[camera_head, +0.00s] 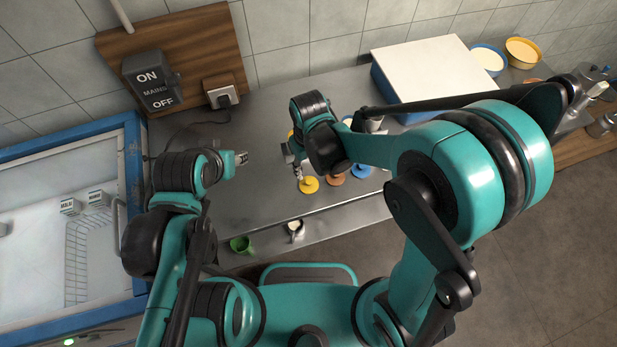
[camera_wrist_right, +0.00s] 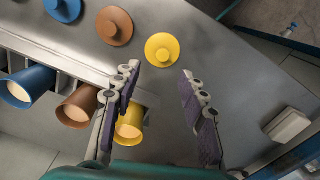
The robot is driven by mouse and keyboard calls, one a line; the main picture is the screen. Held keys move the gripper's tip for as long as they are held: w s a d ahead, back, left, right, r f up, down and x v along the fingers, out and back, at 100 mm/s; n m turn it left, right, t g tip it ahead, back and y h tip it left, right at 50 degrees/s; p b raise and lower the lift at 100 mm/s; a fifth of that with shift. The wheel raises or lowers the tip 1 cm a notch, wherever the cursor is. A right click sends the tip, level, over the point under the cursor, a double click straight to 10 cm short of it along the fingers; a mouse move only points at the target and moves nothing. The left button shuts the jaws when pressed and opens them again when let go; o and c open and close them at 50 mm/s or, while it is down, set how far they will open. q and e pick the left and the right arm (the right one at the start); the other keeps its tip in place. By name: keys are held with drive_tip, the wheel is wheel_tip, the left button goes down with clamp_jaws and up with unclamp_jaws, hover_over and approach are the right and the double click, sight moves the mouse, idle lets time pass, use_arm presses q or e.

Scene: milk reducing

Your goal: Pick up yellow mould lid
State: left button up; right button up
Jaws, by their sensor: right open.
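The yellow mould lid (camera_head: 309,184) lies flat on the grey steel worktop, a round disc with a raised knob. In the right wrist view the yellow lid (camera_wrist_right: 162,50) is just beyond the fingertips, roughly centred between them. My right gripper (camera_wrist_right: 159,74) is open and empty. In the head view my right gripper (camera_head: 297,164) is close above and beside the lid, partly hidden by its own arm. The yellow mould (camera_wrist_right: 130,122) shows behind the left finger. My left gripper (camera_head: 241,158) hangs to the left, away from the lid; its jaws are too small to judge.
A brown lid (camera_wrist_right: 114,26) and a blue lid (camera_wrist_right: 63,9) lie beside the yellow one. Brown (camera_wrist_right: 77,106) and blue (camera_wrist_right: 26,86) moulds sit in a holder. A white-topped box (camera_head: 430,62) is behind.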

sight(309, 181)
drive_tip(key=f, duration=0.2)
drive_tip(key=f+b, duration=0.1)
drive_tip(key=f, duration=0.2)
drive_tip(key=f+b, duration=0.1)
drive_tip(key=f, duration=0.1)
drive_tip(key=shift+s+f, duration=0.2)
drive_tip(key=shift+s, duration=0.1)
drive_tip(key=c, duration=0.9)
